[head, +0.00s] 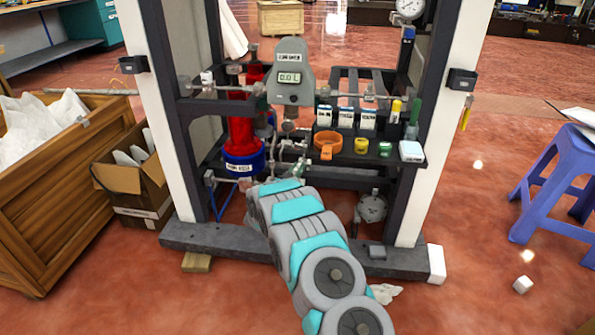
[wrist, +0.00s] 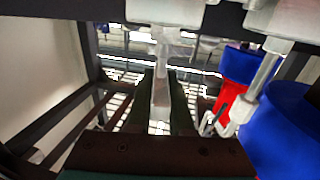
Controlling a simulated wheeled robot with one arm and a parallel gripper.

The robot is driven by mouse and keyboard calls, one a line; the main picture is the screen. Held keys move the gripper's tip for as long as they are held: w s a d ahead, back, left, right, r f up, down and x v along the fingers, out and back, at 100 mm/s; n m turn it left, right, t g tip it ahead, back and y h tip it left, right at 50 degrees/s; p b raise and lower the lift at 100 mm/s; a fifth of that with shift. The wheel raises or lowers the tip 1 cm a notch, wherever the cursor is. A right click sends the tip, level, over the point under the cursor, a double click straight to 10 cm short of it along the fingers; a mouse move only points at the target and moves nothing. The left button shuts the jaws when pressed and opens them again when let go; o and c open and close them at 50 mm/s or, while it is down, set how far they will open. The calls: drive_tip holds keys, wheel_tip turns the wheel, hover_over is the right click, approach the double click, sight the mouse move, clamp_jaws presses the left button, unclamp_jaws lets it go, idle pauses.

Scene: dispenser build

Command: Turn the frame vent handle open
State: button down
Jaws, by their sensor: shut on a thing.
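In the wrist view, my gripper (wrist: 162,108) has its two dark fingers closed on either side of a pale, narrow metal lever, which I take as the frame vent handle (wrist: 161,88). The handle hangs down from a pale fitting (wrist: 165,12) at the top of the view. Its lower end lies between the fingers. In the head view, my arm reaches into the lower middle of the dark frame (head: 187,150). My wrist hides the fingers and the handle there, so I cannot tell the handle's angle from that side.
A red cylinder with a blue base (head: 244,158) stands left of my wrist; a blue rim (wrist: 285,130) is close on the right in the wrist view. A shelf with an orange ring (head: 327,144) is to the right.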

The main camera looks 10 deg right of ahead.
drive_tip(key=shift+d+f+n+t+y+b, duration=0.1)
drive_tip(key=shift+d+n+t+y+b, duration=0.1)
drive_tip(key=shift+n+t+y+b, duration=0.6)
drive_tip(key=shift+a+n+y, duration=0.15)
drive_tip(key=shift+n+y, duration=0.35)
drive_tip(key=shift+y, duration=0.6)
drive_tip(key=c, duration=0.8)
unclamp_jaws()
drive_tip(key=shift+s+a, duration=0.1)
drive_tip(key=v, duration=0.7)
drive_tip(key=shift+s+p, duration=0.3)
drive_tip(key=shift+p, duration=0.05)
drive_tip(key=shift+a, duration=0.1)
